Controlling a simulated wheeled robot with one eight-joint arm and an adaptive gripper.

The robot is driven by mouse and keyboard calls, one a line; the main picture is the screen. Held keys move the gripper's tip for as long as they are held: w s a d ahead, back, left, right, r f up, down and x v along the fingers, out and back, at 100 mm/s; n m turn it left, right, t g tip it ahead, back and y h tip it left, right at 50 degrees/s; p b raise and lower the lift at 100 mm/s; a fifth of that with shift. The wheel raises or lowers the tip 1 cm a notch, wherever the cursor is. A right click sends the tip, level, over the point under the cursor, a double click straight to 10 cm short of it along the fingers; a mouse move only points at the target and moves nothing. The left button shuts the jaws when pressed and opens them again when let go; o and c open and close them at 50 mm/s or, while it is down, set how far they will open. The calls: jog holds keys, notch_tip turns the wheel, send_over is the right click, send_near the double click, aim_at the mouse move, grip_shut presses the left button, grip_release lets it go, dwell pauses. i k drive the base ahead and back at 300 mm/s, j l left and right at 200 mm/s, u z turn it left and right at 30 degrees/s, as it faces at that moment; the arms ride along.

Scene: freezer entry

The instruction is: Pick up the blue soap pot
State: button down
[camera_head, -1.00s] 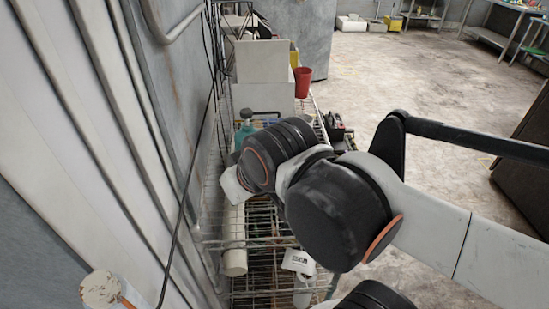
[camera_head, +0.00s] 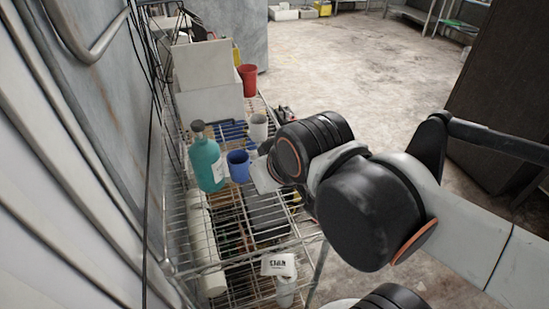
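A teal-blue pump bottle (camera_head: 206,164) with a dark top, which looks like a soap bottle, stands upright on the wire rack, left of the middle. A small dark-blue cup (camera_head: 238,166) stands just to its right. I cannot tell for sure which of the two is the blue soap pot. My black and grey wrist is to the right of both, apart from the bottle. A pale part of my arm shows close to the cup's right side; whether it touches the cup is unclear. My gripper's fingers do not show.
A white spray-type bottle (camera_head: 279,265) is at the front. A wall bounds the left; open floor (camera_head: 350,70) lies right.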

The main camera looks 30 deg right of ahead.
aim_at(238, 160)
jog(key=z, duration=0.1)
jog(key=k+l+u, duration=0.3)
jog(key=l, duration=0.3)
jog(key=k+l+u, duration=0.3)
jog(key=l, duration=0.25)
jog(key=k+l+u, duration=0.3)
jog(key=l, duration=0.2)
